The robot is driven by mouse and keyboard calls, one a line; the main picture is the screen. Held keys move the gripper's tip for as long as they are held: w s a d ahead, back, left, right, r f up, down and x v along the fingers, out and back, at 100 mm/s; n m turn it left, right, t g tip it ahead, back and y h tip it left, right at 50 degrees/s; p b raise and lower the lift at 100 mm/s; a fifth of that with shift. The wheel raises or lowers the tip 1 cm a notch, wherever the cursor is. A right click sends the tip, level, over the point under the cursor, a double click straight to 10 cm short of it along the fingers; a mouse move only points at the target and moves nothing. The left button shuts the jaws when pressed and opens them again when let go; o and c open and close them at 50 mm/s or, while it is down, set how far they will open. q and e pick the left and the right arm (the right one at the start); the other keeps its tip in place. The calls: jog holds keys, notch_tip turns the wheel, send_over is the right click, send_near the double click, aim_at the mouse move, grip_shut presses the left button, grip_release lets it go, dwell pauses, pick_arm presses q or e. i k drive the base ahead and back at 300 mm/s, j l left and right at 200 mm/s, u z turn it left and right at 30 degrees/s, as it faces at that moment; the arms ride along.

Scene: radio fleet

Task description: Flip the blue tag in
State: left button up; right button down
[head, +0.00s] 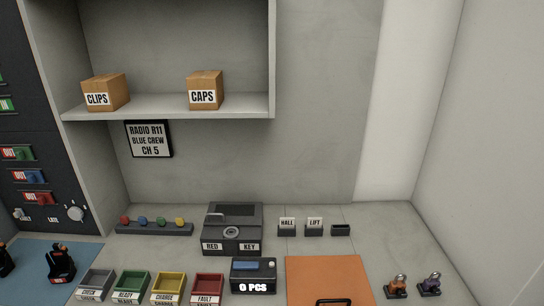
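The blue tag (29,176) sits on the dark panel (60,175) at the left edge of the head view. It shows a white and red part reading OUT next to its blue part. A green tag (15,153) is above it and a red tag (37,198) is below it, each also with an OUT face. Neither of my grippers is in view. Nothing covers the blue tag.
Coloured bins (130,285), a key box (232,245) and an orange board (328,270) occupy the counter. A shelf (165,107) juts out above.

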aim_at(32, 176)
jog(key=k+l+u, duration=0.15)
jog(key=u, duration=1.4)
